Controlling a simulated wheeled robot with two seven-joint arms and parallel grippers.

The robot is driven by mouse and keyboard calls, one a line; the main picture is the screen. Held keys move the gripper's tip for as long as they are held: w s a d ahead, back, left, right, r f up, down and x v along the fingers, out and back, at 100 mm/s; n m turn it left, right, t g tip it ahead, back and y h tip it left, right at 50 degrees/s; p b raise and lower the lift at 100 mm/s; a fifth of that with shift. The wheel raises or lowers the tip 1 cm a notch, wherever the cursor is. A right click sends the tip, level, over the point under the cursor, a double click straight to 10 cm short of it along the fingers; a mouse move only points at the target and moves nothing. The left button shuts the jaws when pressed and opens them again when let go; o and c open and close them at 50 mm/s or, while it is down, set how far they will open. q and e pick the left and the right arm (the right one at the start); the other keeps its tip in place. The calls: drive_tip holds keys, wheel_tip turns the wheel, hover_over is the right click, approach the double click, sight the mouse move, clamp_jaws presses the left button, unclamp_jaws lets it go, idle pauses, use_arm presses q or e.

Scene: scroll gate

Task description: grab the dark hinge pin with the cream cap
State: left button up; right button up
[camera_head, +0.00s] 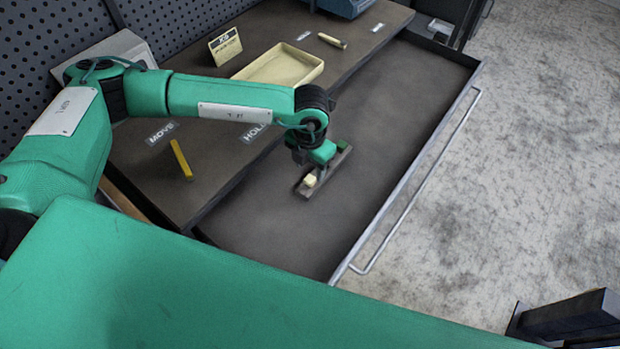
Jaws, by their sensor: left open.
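A cream cap (310,181) shows at the near end of a narrow grey block (328,173) in the dark, open drawer (400,130). The dark pin body under the cap is too small or hidden to make out. A green cap (342,146) shows at the block's far end. My left gripper (314,165) points down over the block, just behind the cream cap, and is open. Its fingers are mostly hidden by the wrist, so I cannot tell whether they touch anything. My right gripper is not in view.
On the worktop beside the drawer are a cream tray (280,68), a small yellow sign (225,47), a yellow bar (181,160) and a light cylinder (332,41). A metal handle (415,190) edges the drawer's right side. The drawer floor around the block is clear.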

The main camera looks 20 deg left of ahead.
sight(310, 178)
use_arm(q)
drive_tip(key=f, duration=0.2)
drive_tip(key=f+p, duration=0.1)
drive_tip(key=f, duration=0.1)
drive_tip(key=shift+s, duration=0.25)
drive_tip(key=shift+d, duration=0.1)
clamp_jaws()
